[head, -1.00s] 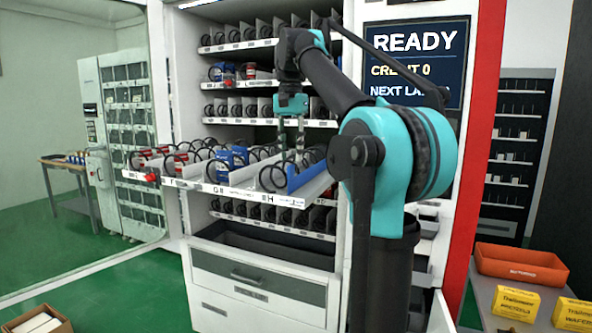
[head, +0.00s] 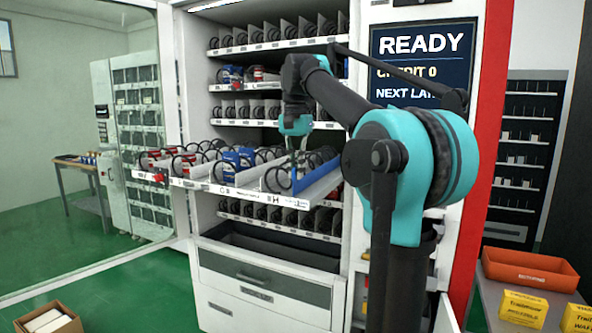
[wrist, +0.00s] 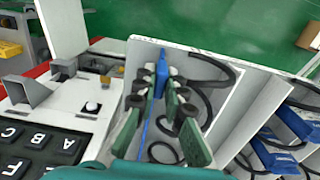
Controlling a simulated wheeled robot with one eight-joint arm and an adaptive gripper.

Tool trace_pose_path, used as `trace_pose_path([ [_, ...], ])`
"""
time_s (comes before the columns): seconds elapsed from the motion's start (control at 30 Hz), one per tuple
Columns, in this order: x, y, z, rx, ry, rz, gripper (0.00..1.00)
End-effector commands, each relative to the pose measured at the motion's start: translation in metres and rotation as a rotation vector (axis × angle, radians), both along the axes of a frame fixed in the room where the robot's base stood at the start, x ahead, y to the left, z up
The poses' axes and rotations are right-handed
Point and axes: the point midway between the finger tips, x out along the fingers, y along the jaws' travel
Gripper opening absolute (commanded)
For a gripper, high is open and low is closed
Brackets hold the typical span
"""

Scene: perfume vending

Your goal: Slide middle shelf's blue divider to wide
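The pulled-out middle shelf (head: 212,184) carries coils, boxes and a blue divider (head: 305,178) near its right end. In the wrist view the blue divider (wrist: 162,72) is a thin upright plate, with a blue strip running along the lane floor. My gripper (head: 298,166) points down over the shelf's right end. In the wrist view my gripper (wrist: 159,82) has one finger on each side of the divider, with a gap between the tips. I cannot tell whether either finger touches it.
Black coils (wrist: 206,72) stand in the lane right of the divider, and blue boxes (wrist: 275,152) lie farther right. A keypad (wrist: 38,140) is close on the left in the wrist view. Other loaded shelves (head: 268,46) are above and below. An orange bin (head: 530,268) stands on the right.

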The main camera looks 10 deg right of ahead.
Motion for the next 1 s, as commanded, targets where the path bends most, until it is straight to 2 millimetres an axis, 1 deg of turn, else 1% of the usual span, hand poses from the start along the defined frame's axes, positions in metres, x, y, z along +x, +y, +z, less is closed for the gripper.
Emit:
trace_pose_path([
  [0.37, 0.0, -0.001, 0.0, 0.0, 0.0, 0.0, 0.0],
  [0.47, -0.005, -0.008, 0.001, 0.0, 0.0, -0.002, 0.0],
  [0.6, -0.019, -0.027, 0.001, -0.001, 0.001, -0.004, 0.0],
  [0.7, -0.026, -0.036, 0.0, 0.0, 0.0, -0.002, 0.0],
  [0.97, -0.027, -0.037, 0.0, -0.003, 0.002, -0.001, 0.0],
  [1.0, -0.027, -0.037, 0.0, -0.003, 0.002, -0.001, 0.15],
])
